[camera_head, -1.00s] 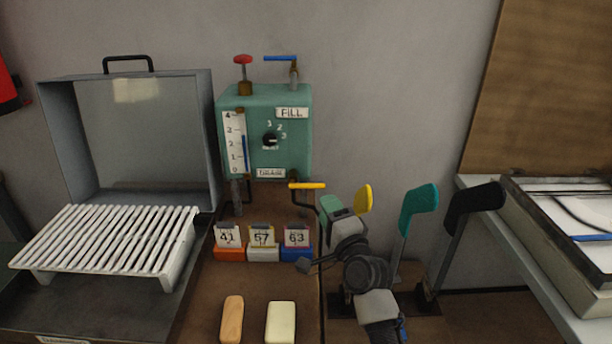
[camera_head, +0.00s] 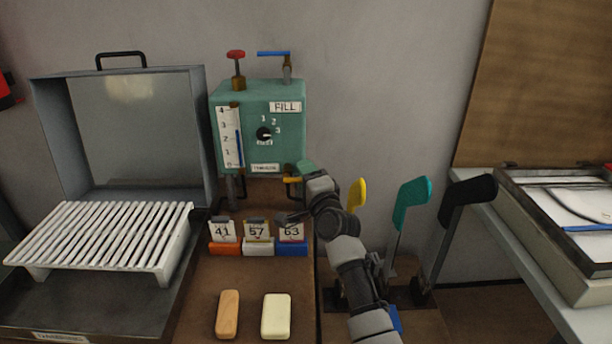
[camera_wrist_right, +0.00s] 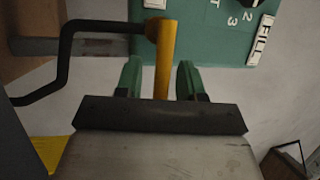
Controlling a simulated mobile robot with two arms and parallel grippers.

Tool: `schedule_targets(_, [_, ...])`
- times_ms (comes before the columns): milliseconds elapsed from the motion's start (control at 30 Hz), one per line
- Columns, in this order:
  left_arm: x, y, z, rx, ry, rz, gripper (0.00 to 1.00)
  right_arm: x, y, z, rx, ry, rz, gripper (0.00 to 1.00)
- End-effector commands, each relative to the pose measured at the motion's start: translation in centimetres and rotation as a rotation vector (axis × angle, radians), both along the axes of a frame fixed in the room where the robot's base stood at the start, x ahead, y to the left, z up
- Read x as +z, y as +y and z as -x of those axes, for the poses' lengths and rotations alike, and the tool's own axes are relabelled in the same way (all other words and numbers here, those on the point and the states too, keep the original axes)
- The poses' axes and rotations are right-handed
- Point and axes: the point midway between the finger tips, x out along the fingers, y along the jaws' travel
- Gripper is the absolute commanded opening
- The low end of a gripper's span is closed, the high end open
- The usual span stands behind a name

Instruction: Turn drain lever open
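The yellow drain lever (camera_head: 292,180) sits under the green FILL box (camera_head: 288,150), partly hidden by my right gripper in the head view. In the right wrist view the lever (camera_wrist_right: 166,55) reaches down between the two green fingers. My right gripper (camera_head: 304,168) is open around the lever, with a gap on each side of it. A bent black rod (camera_wrist_right: 66,55) runs to the lever's upper end in the wrist view. My left gripper is in neither view.
Number cards (camera_head: 257,232) and two bars lie on the bench (camera_head: 200,300) below. A white slatted rack (camera_head: 95,238) is at left.

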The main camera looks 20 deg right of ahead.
Motion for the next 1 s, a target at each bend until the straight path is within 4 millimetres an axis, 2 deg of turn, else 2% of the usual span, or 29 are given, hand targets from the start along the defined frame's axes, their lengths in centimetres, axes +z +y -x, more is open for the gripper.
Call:
schedule_targets(33, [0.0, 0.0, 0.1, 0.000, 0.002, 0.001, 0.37, 0.0, 0.0, 0.0, 0.000, 0.000, 0.000, 0.32])
schedule_targets(233, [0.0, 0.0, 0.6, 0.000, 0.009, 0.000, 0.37, 0.0, 0.0, 0.0, 0.000, 0.000, 0.000, 0.01])
schedule_targets(667, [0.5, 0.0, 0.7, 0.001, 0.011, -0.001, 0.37, 0.2, 0.0, 0.0, 0.000, 0.007, 0.020, 0.00])
schedule_targets(867, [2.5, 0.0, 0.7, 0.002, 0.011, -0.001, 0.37, 0.9, 0.0, 0.0, -0.001, 0.031, 0.100, 0.00])
schedule_targets(1000, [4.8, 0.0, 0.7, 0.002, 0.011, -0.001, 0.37, 1.7, 0.1, 0.0, 0.000, 0.059, 0.197, 0.00])
